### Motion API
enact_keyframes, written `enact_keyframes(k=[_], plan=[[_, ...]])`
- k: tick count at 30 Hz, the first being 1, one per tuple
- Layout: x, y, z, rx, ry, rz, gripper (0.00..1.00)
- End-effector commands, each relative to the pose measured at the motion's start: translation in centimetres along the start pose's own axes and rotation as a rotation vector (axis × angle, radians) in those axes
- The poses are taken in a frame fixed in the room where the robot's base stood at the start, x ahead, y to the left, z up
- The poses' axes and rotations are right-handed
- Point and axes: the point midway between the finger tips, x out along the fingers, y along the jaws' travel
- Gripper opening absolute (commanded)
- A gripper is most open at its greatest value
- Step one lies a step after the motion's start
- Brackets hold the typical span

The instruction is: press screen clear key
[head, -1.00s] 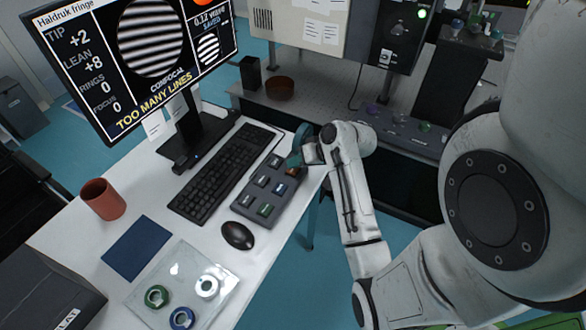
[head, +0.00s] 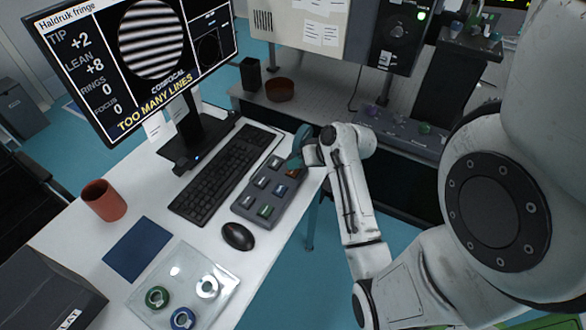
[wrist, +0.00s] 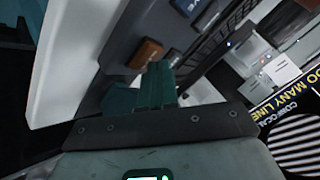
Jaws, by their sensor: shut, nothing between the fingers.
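The grey key pad (head: 250,207) lies on the white desk right of the keyboard, with several dark, blue, green and orange keys. The orange key (head: 292,173) is at its far right end; in the wrist view an orange-brown key (wrist: 146,53) is just beyond my fingertips. In the wrist view the fingers (wrist: 158,70) look close to the orange key; contact cannot be told. The monitor (head: 140,60) shows stripes, "TOO MANY LINES" and an empty dark circle at right.
A black keyboard (head: 222,172) lies left of the pad and a black mouse (head: 238,236) in front. A brown cup (head: 104,200), a blue mat (head: 138,249) and a clear tray (head: 205,258) with rings are on the desk. The desk's right edge is close to the pad.

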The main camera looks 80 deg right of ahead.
Motion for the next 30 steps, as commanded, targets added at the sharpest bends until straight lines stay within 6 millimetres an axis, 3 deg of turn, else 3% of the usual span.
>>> enact_keyframes(k=[19, 30], plan=[[-1.0, -0.7, -0.7, 0.000, 0.000, 0.000, 0.00], [-3.1, -2.3, -2.3, 0.000, 0.000, 0.000, 0.00]])
